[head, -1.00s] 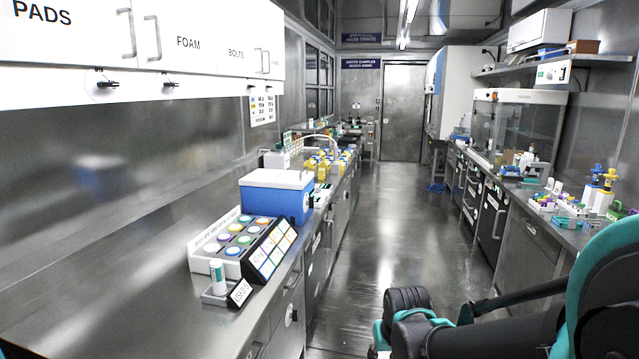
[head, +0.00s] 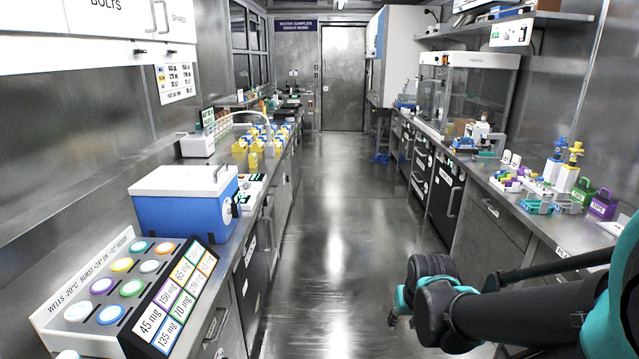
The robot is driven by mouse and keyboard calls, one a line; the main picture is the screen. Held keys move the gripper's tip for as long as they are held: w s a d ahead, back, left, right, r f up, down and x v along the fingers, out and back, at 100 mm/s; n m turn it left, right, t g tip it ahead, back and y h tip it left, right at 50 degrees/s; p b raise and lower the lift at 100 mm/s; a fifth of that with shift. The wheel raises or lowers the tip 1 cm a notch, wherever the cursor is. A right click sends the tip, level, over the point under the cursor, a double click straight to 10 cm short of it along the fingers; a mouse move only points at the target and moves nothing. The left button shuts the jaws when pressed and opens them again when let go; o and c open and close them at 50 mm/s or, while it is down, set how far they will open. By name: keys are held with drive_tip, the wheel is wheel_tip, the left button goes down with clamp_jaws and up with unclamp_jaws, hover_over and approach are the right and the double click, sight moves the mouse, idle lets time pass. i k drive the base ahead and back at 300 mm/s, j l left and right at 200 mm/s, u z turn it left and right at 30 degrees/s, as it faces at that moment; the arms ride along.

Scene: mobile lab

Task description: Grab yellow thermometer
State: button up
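I cannot make out a yellow thermometer for sure. A yellow-topped white device (head: 568,176) stands on the right bench, beside a similar blue-topped one (head: 555,160). Several small yellow containers (head: 255,146) stand on the left bench, too small to tell in detail. I cannot pick out the fingers of my gripper.
The left bench holds a blue cooler with a white lid (head: 184,215) and a rack of coloured caps (head: 122,262). The right bench holds a clear cabinet (head: 465,92), a green carrier (head: 583,192) and a purple one (head: 603,204). The aisle floor (head: 335,230) is clear to the far door (head: 343,78).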

sight(253, 157)
drive_tip(key=i, duration=0.9)
drive_tip(key=i+l+u, duration=0.1)
drive_tip(key=i, duration=0.85)
